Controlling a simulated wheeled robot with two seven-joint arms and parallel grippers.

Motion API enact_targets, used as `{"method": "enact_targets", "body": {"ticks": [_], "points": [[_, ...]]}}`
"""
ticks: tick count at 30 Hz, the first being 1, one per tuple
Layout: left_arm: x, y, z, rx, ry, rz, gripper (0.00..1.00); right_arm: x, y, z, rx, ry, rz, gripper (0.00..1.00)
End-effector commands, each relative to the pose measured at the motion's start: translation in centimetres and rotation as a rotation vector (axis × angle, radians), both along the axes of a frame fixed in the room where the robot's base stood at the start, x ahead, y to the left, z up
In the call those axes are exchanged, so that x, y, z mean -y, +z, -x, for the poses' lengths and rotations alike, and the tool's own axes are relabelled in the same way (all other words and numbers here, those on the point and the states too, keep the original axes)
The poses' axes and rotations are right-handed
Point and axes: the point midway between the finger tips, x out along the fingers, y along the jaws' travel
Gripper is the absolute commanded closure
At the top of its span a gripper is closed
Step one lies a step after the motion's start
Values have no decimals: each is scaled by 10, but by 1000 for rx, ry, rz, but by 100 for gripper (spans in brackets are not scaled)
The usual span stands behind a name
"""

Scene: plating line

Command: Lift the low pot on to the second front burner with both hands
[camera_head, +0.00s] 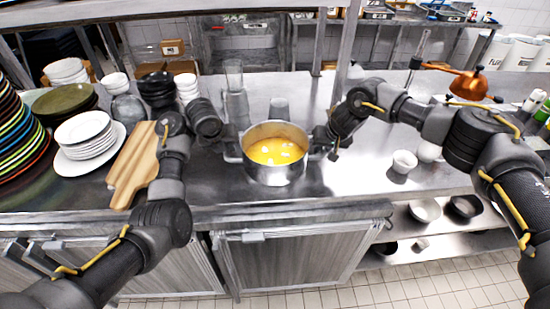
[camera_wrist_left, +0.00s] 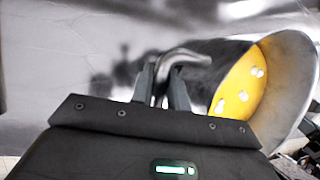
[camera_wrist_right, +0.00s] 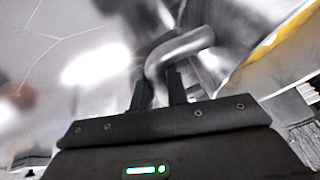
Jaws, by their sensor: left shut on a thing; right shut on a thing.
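The low pot (camera_head: 275,174) is a silver pan of yellow liquid with several pale pieces floating in it. It is upright at the middle of the steel counter in the head view; I cannot tell whether its base touches the counter. My left gripper (camera_head: 228,150) is shut on the pot's left handle, which shows between the fingers in the left wrist view (camera_wrist_left: 180,62). My right gripper (camera_head: 322,146) is shut on the right handle, seen in the right wrist view (camera_wrist_right: 180,48). No burner can be made out in these views.
A wooden board (camera_head: 133,165) and stacked white plates (camera_head: 88,138) lie left of the pot. Clear glasses (camera_head: 234,75) and a metal cup (camera_head: 279,108) stand behind it.

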Motion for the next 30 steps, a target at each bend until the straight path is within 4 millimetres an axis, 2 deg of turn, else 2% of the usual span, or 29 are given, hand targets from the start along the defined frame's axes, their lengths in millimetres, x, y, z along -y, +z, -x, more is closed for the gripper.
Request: {"method": "enact_targets", "body": {"ticks": [20, 30], "points": [[-1, 4, -1, 3, 2, -1, 100, 1, 4, -1, 4, -3, 0, 100], [-1, 28, -1, 3, 2, -1, 100, 1, 27, -1, 3, -3, 1, 100]]}}
